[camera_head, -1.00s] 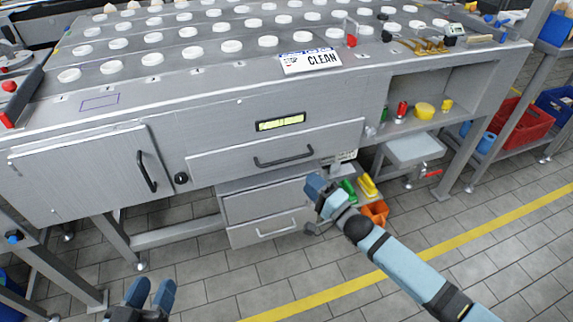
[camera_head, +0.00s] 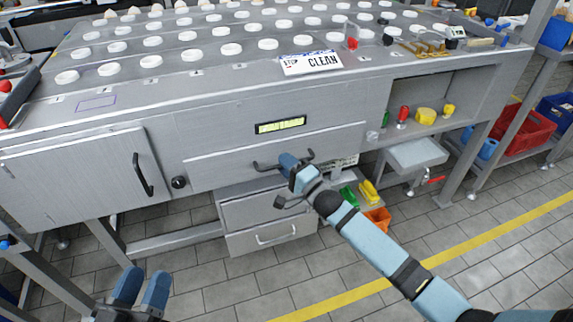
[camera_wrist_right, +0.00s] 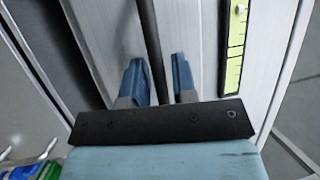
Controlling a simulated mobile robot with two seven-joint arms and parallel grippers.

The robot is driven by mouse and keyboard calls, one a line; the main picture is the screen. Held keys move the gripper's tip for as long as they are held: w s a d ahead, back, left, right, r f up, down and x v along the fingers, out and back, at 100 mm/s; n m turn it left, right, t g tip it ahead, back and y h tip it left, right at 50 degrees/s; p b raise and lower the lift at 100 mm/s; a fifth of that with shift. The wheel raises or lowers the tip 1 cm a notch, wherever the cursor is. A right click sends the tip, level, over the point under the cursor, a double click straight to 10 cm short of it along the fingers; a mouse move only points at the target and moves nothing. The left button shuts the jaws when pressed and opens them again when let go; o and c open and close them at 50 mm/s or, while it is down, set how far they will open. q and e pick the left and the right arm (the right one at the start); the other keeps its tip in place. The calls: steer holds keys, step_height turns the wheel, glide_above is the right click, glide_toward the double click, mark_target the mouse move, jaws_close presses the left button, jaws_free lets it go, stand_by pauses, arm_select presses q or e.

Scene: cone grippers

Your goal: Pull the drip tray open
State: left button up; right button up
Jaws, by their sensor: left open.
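The drip tray (camera_head: 215,170) is the wide grey drawer front under the yellow-green display, and it looks shut. Its dark bar handle (camera_head: 262,167) is partly hidden by my right gripper (camera_head: 290,162). In the right wrist view, the handle (camera_wrist_right: 152,40) runs between the two blue fingertips of my right gripper (camera_wrist_right: 160,76). The fingers are apart, with visible gaps on both sides of the bar. My left gripper (camera_head: 141,286) is open and empty at the lower left, well away from the drawer.
A cabinet door (camera_head: 85,175) with a black handle is on the left. Two lower drawers (camera_head: 268,234) sit below the tray. A grey shelf plate (camera_head: 416,154), small coloured bins and a red crate (camera_head: 525,128) are on the right. The tiled floor in front is clear.

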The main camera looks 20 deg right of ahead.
jaws_close()
steer(key=shift+s, duration=0.2)
arm_select(q)
steer(key=s+a+f+g+y+p, duration=0.2)
steer(key=a+f+g+y+p, duration=0.3)
steer(key=f+p, duration=0.5)
steer(key=shift+s+a+f+g+p, duration=0.4)
steer(key=shift+g+p, duration=0.3)
steer(key=shift+p, duration=0.55)
arm_select(e)
steer(key=s, duration=1.9)
steer(key=shift+s+d, duration=0.4)
